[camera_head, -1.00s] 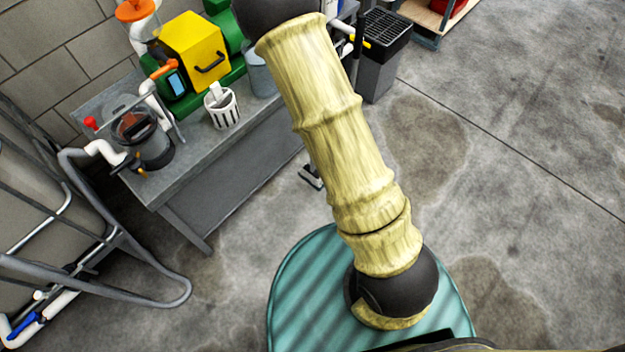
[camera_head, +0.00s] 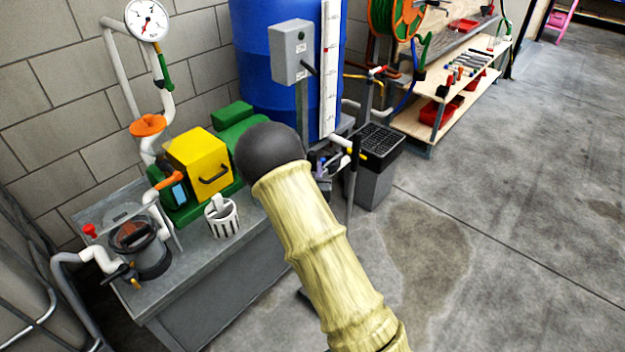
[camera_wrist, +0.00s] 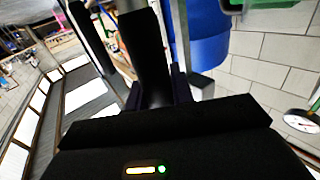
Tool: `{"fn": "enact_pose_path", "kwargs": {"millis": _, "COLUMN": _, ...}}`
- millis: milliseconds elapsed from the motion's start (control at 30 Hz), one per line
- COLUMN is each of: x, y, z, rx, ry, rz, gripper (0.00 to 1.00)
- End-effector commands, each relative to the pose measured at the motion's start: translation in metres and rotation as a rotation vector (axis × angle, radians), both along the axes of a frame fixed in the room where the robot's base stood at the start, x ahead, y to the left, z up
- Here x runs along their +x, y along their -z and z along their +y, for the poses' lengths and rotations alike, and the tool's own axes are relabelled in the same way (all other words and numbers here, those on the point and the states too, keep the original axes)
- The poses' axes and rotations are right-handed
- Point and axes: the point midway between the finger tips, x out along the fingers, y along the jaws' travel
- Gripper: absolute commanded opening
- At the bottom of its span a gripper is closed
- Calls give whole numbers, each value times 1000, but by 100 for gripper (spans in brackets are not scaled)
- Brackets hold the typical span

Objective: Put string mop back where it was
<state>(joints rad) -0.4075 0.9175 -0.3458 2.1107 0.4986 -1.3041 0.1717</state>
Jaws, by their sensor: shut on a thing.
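My gripper (camera_wrist: 158,95) is in the wrist view, shut on a dark, thick shaft (camera_wrist: 145,50) that runs away from the jaws toward the top of the picture. The shaft may be the string mop's handle. No mop strings show in either view, so I cannot confirm this.
A grey bench (camera_head: 185,278) holds a yellow-and-green pump (camera_head: 195,160), a strainer pot (camera_head: 140,250) and a white slotted basket (camera_head: 222,216). Behind stand a blue tank (camera_head: 268,60), a dark bin (camera_head: 375,170) and tool shelves (camera_head: 455,95). Concrete floor lies clear at right.

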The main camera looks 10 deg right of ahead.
Motion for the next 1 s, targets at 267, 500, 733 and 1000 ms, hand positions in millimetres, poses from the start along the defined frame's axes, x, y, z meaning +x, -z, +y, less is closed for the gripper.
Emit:
{"fn": "enact_pose_path", "kwargs": {"millis": 267, "x": 0, "y": 33, "z": 0, "rx": -1, "ry": 1, "rz": -2, "gripper": 0}}
{"fn": "enact_pose_path", "kwargs": {"millis": 500, "x": 0, "y": 33, "z": 0, "rx": 0, "ry": 1, "rz": -3, "gripper": 0}}
{"fn": "enact_pose_path", "kwargs": {"millis": 733, "x": 0, "y": 37, "z": 0, "rx": 0, "ry": 0, "rz": 1, "gripper": 39}}
{"fn": "enact_pose_path", "kwargs": {"millis": 1000, "x": 0, "y": 37, "z": 0, "rx": 0, "ry": 0, "rz": 1, "gripper": 45}}
